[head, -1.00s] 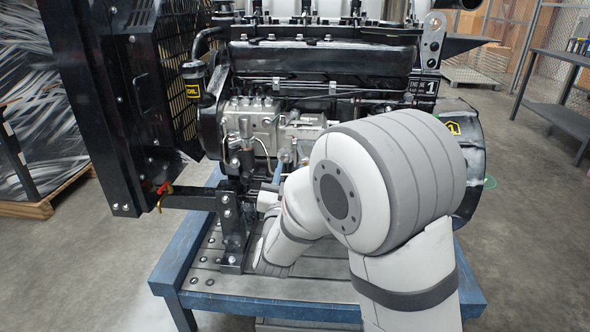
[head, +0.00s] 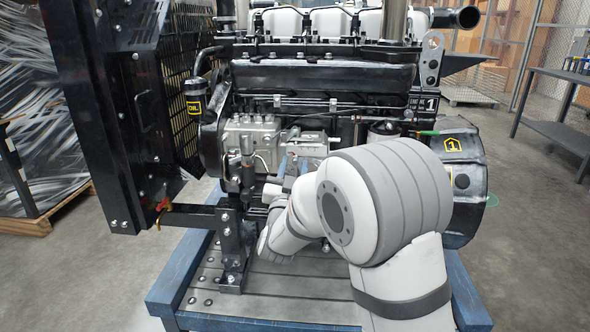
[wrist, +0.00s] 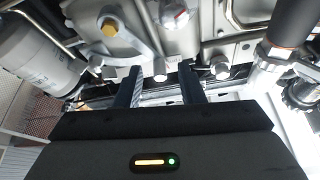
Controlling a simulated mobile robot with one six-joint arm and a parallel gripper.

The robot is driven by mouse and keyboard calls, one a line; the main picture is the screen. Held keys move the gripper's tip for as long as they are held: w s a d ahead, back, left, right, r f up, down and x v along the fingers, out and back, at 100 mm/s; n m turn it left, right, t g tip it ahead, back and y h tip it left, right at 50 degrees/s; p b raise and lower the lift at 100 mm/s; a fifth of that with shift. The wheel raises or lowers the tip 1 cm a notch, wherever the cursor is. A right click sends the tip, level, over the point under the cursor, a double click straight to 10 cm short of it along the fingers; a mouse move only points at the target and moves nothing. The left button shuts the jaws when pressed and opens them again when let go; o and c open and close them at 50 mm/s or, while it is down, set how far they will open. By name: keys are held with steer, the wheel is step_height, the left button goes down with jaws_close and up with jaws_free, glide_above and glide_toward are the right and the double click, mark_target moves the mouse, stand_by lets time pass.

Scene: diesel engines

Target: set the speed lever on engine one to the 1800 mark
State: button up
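Engine one (head: 325,80) stands on a blue-framed stand, with a "1" plate at its right. Its silver injection pump (head: 250,140) faces me on the left of the block. My gripper (wrist: 160,73) is open and empty in the wrist view, its two dark fingers pointing at the pump's underside. A small bolt head shows between the fingertips. In the wrist view a grey arm with a brass bolt (wrist: 108,27) and a round fitting with a red mark (wrist: 175,17) lie just beyond the fingers. I cannot tell which part is the speed lever, and the 1800 mark is not readable.
A black radiator frame (head: 100,110) rises at the left, with a black bracket (head: 230,240) close beside my arm. In the wrist view a pale cylinder (wrist: 38,62) is at the left and a dark cylinder (wrist: 290,25) at the right. Open floor (head: 540,260) lies at the right.

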steer(key=shift+c, duration=0.4)
jaws_close()
steer(key=shift+f, duration=0.1)
steer(key=m+b, duration=0.1)
steer(key=m+h+b, duration=0.1)
steer(key=shift+d+b, duration=0.3)
steer(key=m+h+b, duration=0.1)
steer(key=d+m+g+b, duration=0.1)
steer(key=m, duration=0.1)
steer(key=shift+d+r+m+h+b, duration=0.1)
steer(key=shift+r+m+h+b, duration=0.1)
steer(key=shift+m+h+b, duration=0.15)
steer(key=shift+d+r+m+h, duration=0.2)
steer(key=shift+m+h, duration=0.05)
steer(key=shift+m, duration=0.2)
